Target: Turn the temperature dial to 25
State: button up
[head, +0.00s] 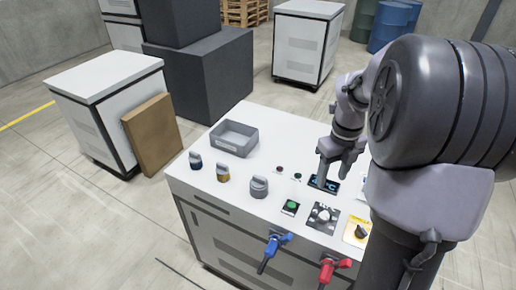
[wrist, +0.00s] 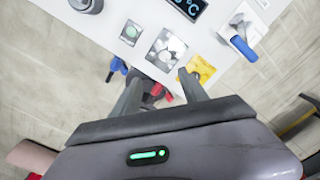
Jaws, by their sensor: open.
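A square plate with a round silver knob (head: 323,214), likely the temperature dial, lies on the cabinet's white top near the front edge. In the wrist view this knob (wrist: 166,50) is just beyond my fingertips, apart from them. A dark display (head: 323,183) with blue digits and "°C" sits behind it; the wrist view cuts off the display (wrist: 187,8), and I cannot read the full number. My gripper (head: 334,178) is open and empty above the panel, partly covering the display in the head view. Its two fingers (wrist: 159,76) point toward the knob plate. The knob's pointer is too small to read.
A yellow plate with a black knob (head: 360,232) is right of the dial, a green button (head: 290,207) left. Blue (head: 276,243) and red (head: 332,264) valve handles stick out in front. Several knobbed canisters and a grey tray (head: 234,138) stand on the left of the white top.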

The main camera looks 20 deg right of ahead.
aim_at(324, 215)
jog(key=shift+m, duration=0.4)
jog(key=f+b, duration=0.1)
jog(key=f, duration=0.5)
jog(key=d+f+b, duration=0.1)
jog(key=f+b, duration=0.1)
jog(key=f, duration=0.4)
jog(key=f+b, duration=0.2)
jog(key=f, duration=0.4)
jog(key=shift+s+d, duration=0.25)
jog(key=shift+s, duration=0.05)
grip_shut()
